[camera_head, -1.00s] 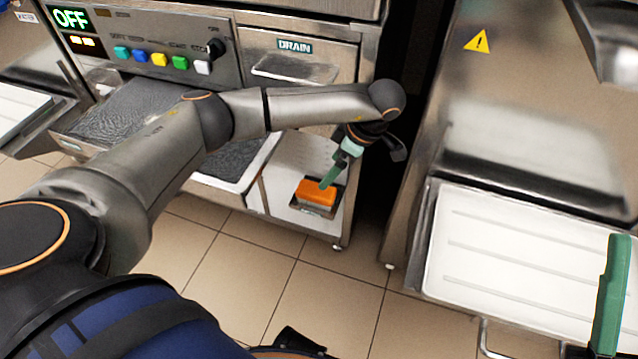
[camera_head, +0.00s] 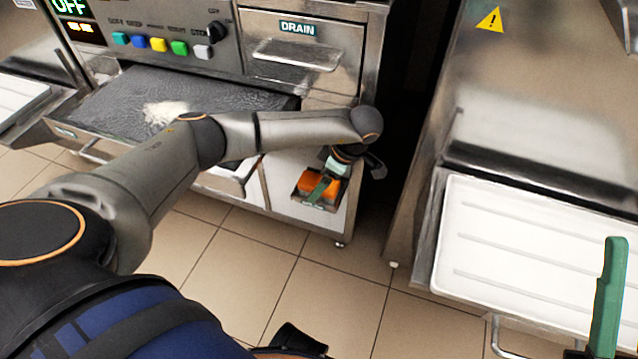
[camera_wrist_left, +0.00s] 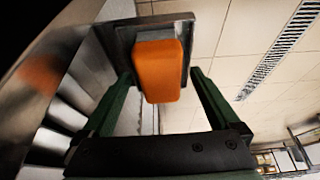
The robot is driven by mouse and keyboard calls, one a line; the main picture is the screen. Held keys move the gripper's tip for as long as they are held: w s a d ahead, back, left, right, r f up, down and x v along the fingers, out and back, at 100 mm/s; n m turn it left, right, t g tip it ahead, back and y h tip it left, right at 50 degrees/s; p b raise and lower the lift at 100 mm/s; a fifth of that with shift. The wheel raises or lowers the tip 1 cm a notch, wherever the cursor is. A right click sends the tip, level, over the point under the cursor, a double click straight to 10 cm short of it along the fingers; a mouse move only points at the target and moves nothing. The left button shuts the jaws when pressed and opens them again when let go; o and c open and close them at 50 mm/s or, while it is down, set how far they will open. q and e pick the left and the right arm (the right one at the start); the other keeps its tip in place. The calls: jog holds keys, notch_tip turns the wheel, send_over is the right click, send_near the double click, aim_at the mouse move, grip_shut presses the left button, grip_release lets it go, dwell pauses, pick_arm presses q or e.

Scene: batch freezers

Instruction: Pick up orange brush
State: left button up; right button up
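The orange brush (camera_head: 318,184) sits in a small metal holder (camera_head: 307,203) low on the front of the machine. In the left wrist view the brush (camera_wrist_left: 160,66) shows as an orange block with a grey upper part, against the metal holder (camera_wrist_left: 118,40). My left gripper (camera_wrist_left: 162,78) is open, with one green finger on each side of the brush and gaps visible between. In the head view my left gripper (camera_head: 320,190) partly covers the brush. One green finger of my right gripper (camera_head: 608,298) shows at the lower right edge; its other finger is out of view.
The machine has a control panel (camera_head: 150,40), a DRAIN drawer (camera_head: 300,55) and a dark tray (camera_head: 120,105) with a white patch. A second machine with a white tray (camera_head: 530,250) stands at the right. The tiled floor (camera_head: 240,275) is clear.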

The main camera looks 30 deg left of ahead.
pick_arm(q)
jog(key=c, duration=1.4)
jog(key=shift+r, duration=0.1)
jog(key=shift+c, duration=0.2)
pick_arm(e)
jog(key=shift+r, duration=0.1)
